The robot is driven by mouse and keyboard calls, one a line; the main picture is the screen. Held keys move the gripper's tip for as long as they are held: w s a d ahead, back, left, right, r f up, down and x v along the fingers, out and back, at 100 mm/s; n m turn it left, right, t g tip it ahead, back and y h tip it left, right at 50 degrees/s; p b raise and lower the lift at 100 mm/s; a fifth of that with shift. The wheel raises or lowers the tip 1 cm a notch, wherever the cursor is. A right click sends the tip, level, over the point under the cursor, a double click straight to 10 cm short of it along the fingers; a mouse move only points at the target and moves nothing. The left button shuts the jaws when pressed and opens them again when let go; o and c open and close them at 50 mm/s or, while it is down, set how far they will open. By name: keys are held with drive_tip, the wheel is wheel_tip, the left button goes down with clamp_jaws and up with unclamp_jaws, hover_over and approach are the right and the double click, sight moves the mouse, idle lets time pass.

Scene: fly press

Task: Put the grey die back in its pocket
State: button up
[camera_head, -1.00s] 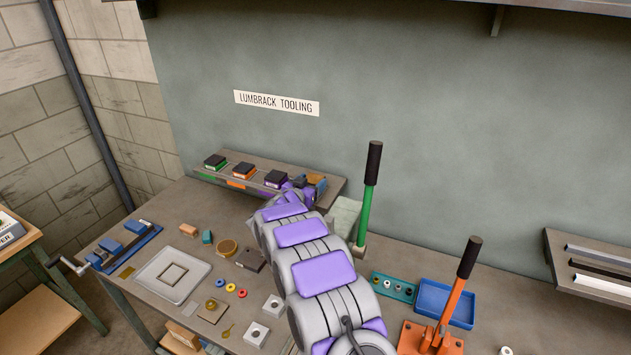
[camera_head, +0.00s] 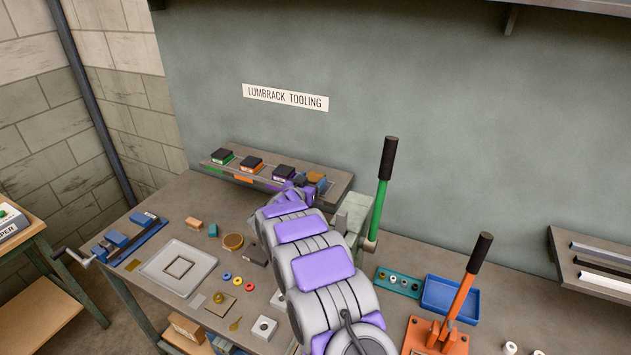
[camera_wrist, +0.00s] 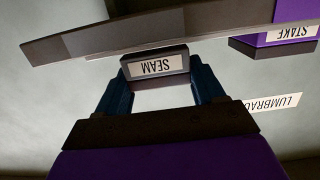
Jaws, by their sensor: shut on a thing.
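The grey die (camera_wrist: 156,65) has a white label reading SEAM, upside down in the wrist view. My gripper (camera_wrist: 158,78) is shut on it, with a dark blue finger on each side. The die is against or just in front of the shelf's edge in that view; whether it sits in a pocket I cannot tell. In the head view my gripper (camera_head: 312,182) is at the right end of the tooling shelf (camera_head: 335,190), right of the purple die (camera_head: 284,171). My arm hides most of the die there.
A green-labelled die (camera_head: 222,157) and an orange-labelled die (camera_head: 251,163) stand further left on the shelf. A green-handled lever (camera_head: 383,190) rises close to the right of my arm. The bench below holds a grey tray (camera_head: 160,270) and small parts.

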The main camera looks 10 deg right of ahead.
drive_tip(key=shift+a+r, duration=0.1)
drive_tip(key=shift+r, duration=0.05)
drive_tip(key=shift+d+p, duration=0.35)
drive_tip(key=shift+d, duration=0.85)
drive_tip(key=shift+a+p, duration=0.4)
drive_tip(key=shift+a, duration=1.25)
drive_tip(key=shift+s+d+r, duration=0.1)
drive_tip(key=shift+d, duration=1.2)
drive_tip(key=shift+a, duration=0.1)
drive_tip(key=shift+a, duration=0.3)
drive_tip(key=shift+d, duration=0.15)
drive_tip(key=shift+d, duration=0.45)
